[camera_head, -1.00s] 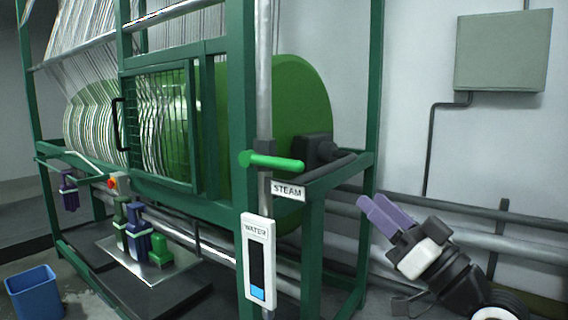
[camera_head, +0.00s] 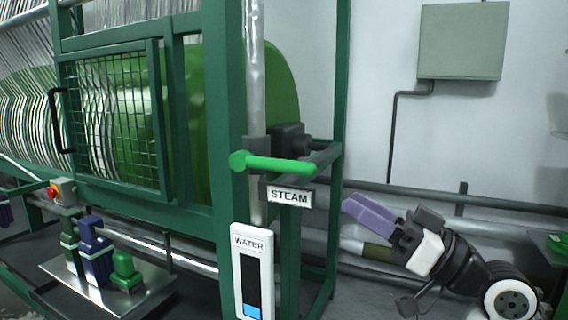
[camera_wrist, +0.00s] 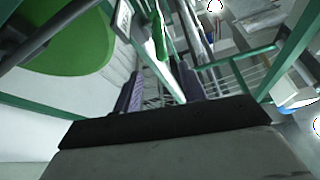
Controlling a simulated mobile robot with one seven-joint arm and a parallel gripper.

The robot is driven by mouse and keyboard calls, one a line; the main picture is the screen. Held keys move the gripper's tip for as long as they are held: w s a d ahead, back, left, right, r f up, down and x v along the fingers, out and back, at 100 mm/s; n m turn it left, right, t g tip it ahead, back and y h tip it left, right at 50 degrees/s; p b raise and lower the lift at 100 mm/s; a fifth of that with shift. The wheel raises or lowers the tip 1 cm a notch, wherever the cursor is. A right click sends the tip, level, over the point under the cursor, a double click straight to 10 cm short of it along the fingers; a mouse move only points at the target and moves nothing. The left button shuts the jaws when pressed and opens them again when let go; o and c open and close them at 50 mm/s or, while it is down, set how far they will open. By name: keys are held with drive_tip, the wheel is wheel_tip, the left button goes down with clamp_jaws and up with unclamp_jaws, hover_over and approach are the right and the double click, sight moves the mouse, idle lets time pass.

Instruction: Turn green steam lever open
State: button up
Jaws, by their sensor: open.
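The green steam lever (camera_head: 278,164) sticks out to the right, almost level, from its pivot on the silver steam pipe, just above the STEAM sign (camera_head: 290,197). My gripper (camera_head: 352,207) has purple fingers and is to the right of the lever and a little lower in the picture, apart from it. In the wrist view my gripper (camera_wrist: 160,92) shows its two fingers spread with nothing held between them. A green bar (camera_wrist: 159,36) beyond the fingers there looks like the lever.
The green machine frame (camera_head: 222,120) and its mesh door stand left of the lever. The WATER gauge (camera_head: 253,270) hangs below. Grey pipes (camera_head: 400,190) run along the wall behind my arm. Small coloured containers (camera_head: 96,250) stand on a metal plate at the lower left. A wall box (camera_head: 462,42) is at the upper right.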

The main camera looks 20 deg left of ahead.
sight(300, 170)
drive_tip(key=p+x, duration=0.3)
drive_tip(key=x, duration=0.8)
drive_tip(key=shift+s+a+r+p, duration=0.1)
drive_tip(key=shift+a+r+p, duration=0.1)
drive_tip(key=shift+p, duration=0.15)
drive_tip(key=shift+a+r, duration=0.2)
drive_tip(key=shift+a, duration=0.45)
